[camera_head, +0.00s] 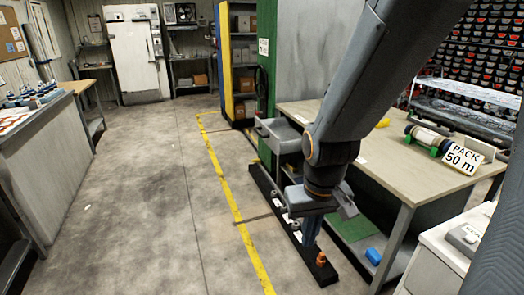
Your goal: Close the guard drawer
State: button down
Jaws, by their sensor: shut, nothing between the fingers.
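The guard drawer (279,134) is a grey, open-topped drawer at the far left end of the wooden workbench (400,134). It stands pulled out toward the aisle. My arm comes down from the top right and covers part of the bench edge beside the drawer. My gripper (310,240) points down in front of the bench, nearer to me than the drawer and lower in the picture. Its fingers are together and appear empty. It appears apart from the drawer.
A long black floor rail (265,185) with small items and an orange piece (321,259) runs along the bench front. A yellow line (222,180) marks the aisle, with clear floor to its left. A "PACK 50 m" sign (463,157) and a green-ended roller (428,139) sit on the bench.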

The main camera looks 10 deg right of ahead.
aim_at(283, 135)
jog(key=u, duration=0.2)
jog(key=i, duration=1.4)
jog(key=z, duration=0.45)
